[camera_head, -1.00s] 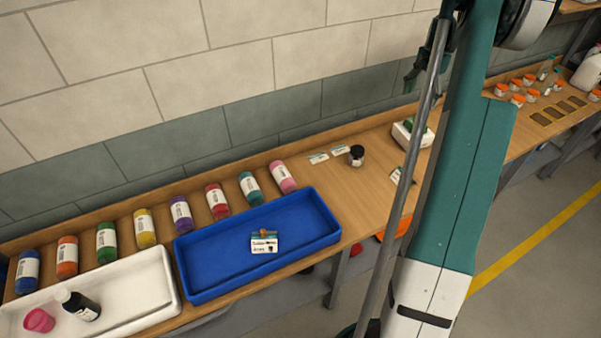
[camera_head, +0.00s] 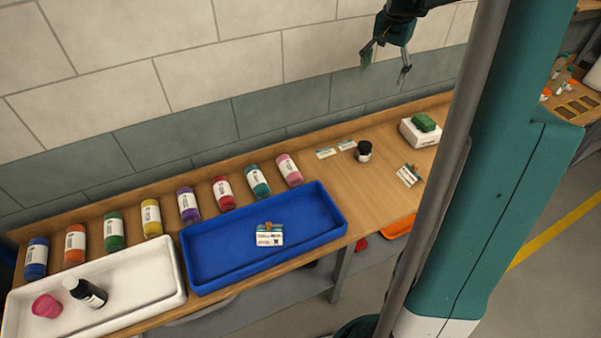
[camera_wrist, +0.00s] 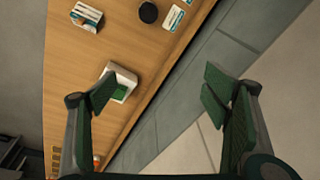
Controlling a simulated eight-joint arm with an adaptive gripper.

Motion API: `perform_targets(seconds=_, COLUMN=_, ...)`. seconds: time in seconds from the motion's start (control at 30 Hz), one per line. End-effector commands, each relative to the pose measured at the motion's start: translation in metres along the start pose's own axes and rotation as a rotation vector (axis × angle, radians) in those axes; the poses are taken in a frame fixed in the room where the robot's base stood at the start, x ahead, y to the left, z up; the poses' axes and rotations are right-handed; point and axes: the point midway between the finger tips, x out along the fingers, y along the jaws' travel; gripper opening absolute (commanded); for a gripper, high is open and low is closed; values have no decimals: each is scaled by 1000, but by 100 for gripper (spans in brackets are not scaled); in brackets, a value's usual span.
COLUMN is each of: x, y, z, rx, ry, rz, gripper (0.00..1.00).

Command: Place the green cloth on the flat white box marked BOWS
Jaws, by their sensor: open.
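The green cloth (camera_head: 424,122) is a small folded bundle lying on top of a flat white box (camera_head: 419,138) at the back right of the bench. No BOWS marking on the box is readable here. In the wrist view, the green cloth (camera_wrist: 120,92) and the white box (camera_wrist: 128,80) show partly behind the left finger. My gripper (camera_head: 385,66) is open and empty, well above the bench in front of the wall and apart from the cloth. Its two spread fingers also frame the wrist view (camera_wrist: 160,92).
A black-lidded jar (camera_head: 363,151), small cards (camera_head: 335,149) and a clipped card (camera_head: 408,175) lie near the box. A blue tray (camera_head: 210,268), a white tray (camera_head: 140,290) and several coloured bottles (camera_head: 187,205) fill the left. The wall stands close behind.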

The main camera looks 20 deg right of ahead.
Motion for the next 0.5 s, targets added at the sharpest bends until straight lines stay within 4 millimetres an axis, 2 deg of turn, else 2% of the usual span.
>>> perform_targets(seconds=0.03, x=-8, y=-5, z=14, rx=-23, ry=6, rz=-6, gripper=75)
perform_targets(seconds=0.2, x=-30, y=-20, z=56, rx=-102, ry=30, rz=-29, gripper=75)
perform_targets(seconds=0.5, x=-64, y=-35, z=131, rx=-238, ry=72, rz=-69, gripper=75)
